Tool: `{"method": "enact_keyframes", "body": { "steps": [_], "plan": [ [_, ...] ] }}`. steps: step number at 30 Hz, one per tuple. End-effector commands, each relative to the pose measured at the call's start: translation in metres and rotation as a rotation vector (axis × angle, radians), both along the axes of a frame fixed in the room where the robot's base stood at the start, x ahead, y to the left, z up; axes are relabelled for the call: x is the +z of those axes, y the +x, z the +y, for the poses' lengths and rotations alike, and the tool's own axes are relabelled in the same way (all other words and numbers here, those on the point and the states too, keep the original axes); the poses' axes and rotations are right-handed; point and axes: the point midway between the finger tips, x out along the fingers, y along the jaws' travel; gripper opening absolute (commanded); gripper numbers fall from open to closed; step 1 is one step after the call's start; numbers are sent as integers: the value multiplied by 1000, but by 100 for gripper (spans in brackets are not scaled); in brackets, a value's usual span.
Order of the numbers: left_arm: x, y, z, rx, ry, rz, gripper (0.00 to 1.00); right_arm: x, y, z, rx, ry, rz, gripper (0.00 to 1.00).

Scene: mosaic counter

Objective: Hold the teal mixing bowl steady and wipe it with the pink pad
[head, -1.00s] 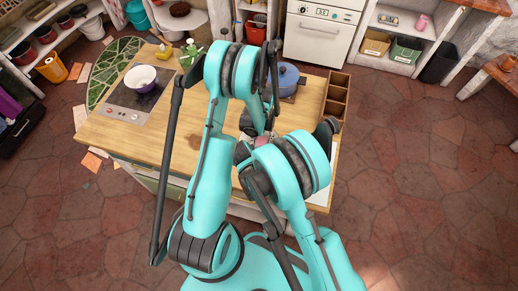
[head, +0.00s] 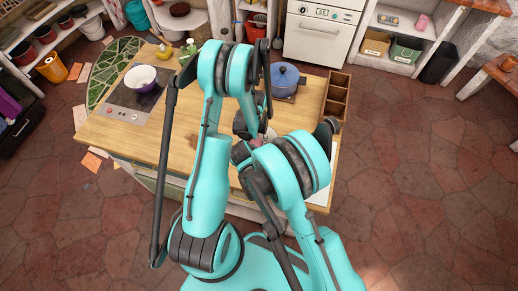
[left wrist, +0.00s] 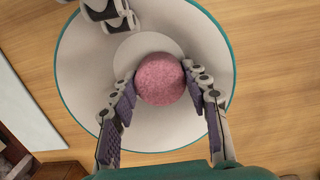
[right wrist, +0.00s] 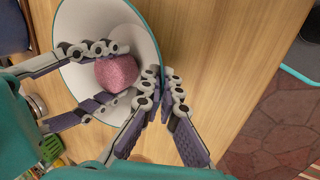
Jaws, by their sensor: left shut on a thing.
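The teal mixing bowl (left wrist: 75,75) has a white inside and a thin teal rim, and sits on the wooden counter. My left gripper (left wrist: 160,75) is shut on the round pink pad (left wrist: 160,80) and holds it over the bowl's inside. I cannot tell whether the pad touches the bowl. In the right wrist view, the pad (right wrist: 117,73) shows inside the bowl (right wrist: 100,25). My right gripper (right wrist: 161,76) is shut on the bowl's rim, one finger inside and one outside. In the head view my arms mostly hide the bowl and pad.
A blue pot (head: 285,77) stands at the back right, beside a wooden divided box (head: 337,97). A white and purple bowl (head: 140,78) is on the cooktop (head: 125,100) at the left.

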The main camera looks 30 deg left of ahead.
Motion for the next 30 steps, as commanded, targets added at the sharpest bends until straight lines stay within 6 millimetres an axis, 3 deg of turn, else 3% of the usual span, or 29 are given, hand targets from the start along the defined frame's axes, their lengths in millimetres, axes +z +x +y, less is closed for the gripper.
{"method": "enact_keyframes", "body": {
  "steps": [17, 30],
  "plan": [
    [-2, -11, -19, 1, -2, 2, 19, 0, 2, 2, 1, 2, -3, 0],
    [0, -2, -30, 1, -4, 3, 19, 0, 3, 2, 1, 3, -5, 0]
  ]
}}
